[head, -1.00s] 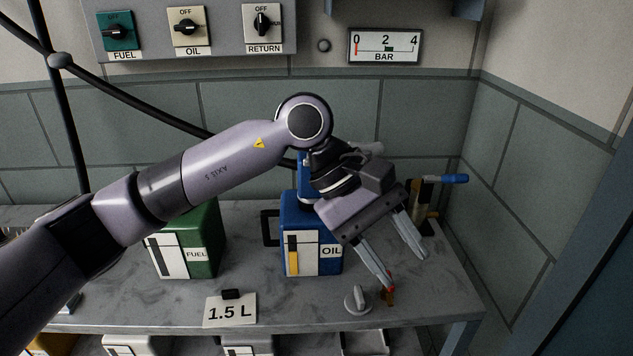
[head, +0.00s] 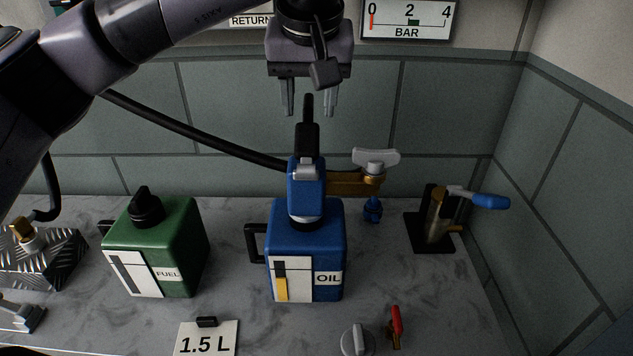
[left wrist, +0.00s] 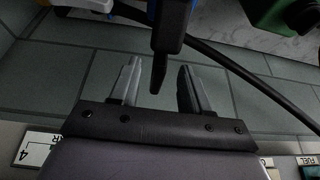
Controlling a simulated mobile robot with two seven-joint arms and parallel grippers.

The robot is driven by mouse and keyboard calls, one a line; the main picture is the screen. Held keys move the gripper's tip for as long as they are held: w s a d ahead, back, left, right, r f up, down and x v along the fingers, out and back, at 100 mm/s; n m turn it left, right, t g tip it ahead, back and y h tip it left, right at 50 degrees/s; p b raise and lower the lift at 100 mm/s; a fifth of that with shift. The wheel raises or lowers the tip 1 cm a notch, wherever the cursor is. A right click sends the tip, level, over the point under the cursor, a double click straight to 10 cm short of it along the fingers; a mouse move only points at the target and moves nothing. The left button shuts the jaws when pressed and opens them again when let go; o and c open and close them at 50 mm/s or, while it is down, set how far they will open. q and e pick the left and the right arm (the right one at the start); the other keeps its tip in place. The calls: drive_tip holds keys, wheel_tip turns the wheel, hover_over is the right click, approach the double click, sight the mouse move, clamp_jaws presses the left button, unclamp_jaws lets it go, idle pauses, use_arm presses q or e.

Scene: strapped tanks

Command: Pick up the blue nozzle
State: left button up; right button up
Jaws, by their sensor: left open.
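The blue nozzle (head: 306,190) stands upright on top of the blue oil tank (head: 335,245), with its black tip pointing up. My left gripper (head: 309,108) is above it, pointing down, with its fingers apart and empty. In the left wrist view the black tip (left wrist: 163,70) also shows in the gap between the two fingers (left wrist: 158,75); I see no contact. My right gripper is not in view.
A green fuel tank (head: 185,240) stands at left. A brass tap with a grey handle (head: 376,160) is close right of the nozzle, and a black hose (head: 190,132) runs behind. A blue-handled lever device (head: 437,220) and a red-handled valve (head: 397,325) are at right.

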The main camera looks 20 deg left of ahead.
sight(308, 113)
use_arm(q)
drive_tip(key=x, duration=0.6)
drive_tip(key=shift+w+a+p, duration=0.15)
drive_tip(key=shift+w+p, duration=0.15)
drive_tip(key=shift+p, duration=0.05)
clamp_jaws()
drive_tip(key=shift+r, duration=0.1)
idle(1.0)
